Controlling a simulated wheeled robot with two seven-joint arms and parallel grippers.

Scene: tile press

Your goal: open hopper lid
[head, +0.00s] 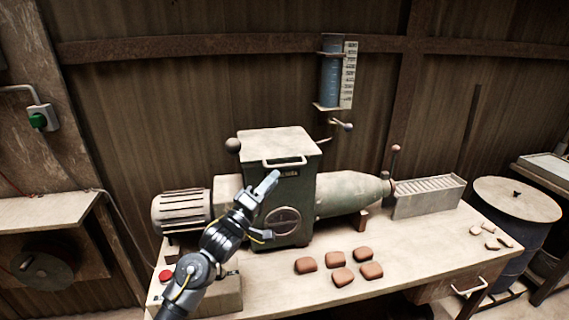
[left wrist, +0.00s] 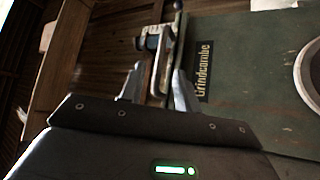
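The hopper lid (head: 283,141) is a pale, worn plate lying shut on top of the green hopper box (head: 294,207). A light bar handle (head: 284,163) runs along its front edge. My left gripper (head: 268,183) is just in front of the box, a little below and left of the handle. In the left wrist view, the two fingers of that gripper (left wrist: 159,88) are apart with nothing held. A pale bar, seemingly the handle (left wrist: 162,70), shows beyond the gap between them; contact is not visible. My right gripper is in neither view.
A ball-ended lever (head: 233,145) stands left of the lid. A gauge tube (head: 331,82) hangs on the wall behind. Several brown clay pieces (head: 342,277) lie on the bench (head: 415,262) in front. A red button (head: 166,275) is near my left arm.

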